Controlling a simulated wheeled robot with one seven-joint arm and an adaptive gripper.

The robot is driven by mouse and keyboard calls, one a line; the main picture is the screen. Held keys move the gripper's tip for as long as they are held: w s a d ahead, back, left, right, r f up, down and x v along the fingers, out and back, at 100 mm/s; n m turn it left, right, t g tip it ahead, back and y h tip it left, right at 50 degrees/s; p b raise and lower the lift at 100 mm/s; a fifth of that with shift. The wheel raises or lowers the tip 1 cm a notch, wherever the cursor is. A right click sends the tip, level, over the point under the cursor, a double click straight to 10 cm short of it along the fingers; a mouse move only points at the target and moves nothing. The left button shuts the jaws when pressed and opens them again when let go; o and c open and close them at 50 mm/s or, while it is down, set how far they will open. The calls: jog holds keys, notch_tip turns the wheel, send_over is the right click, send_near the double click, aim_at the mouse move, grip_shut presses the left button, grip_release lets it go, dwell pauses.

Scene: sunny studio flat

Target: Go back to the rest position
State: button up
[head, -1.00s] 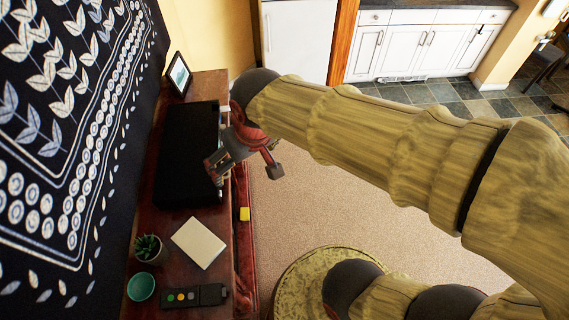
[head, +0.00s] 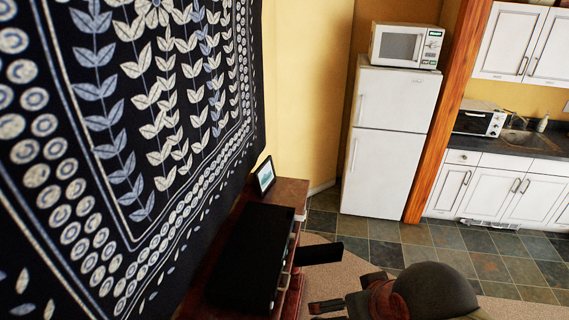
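My gripper (head: 326,307) shows at the bottom edge of the head view, to the right of a dark wooden cabinet (head: 291,190). Its red wrist and a dark finger part are in view. The rest is cut off by the frame edge, so I cannot tell whether it is open or shut. My arm comes in from the lower right.
A black box-shaped device (head: 253,262) sits on the cabinet, with a small picture frame (head: 265,176) behind it. A flat black piece (head: 320,253) juts out at its right; I cannot tell what it is. A white fridge (head: 391,140) and kitchen cupboards (head: 505,190) stand beyond tiled floor.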

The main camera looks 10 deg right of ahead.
notch_tip(320, 180, down, 25)
jog(key=b, duration=2.3)
jog(key=shift+r, duration=0.2)
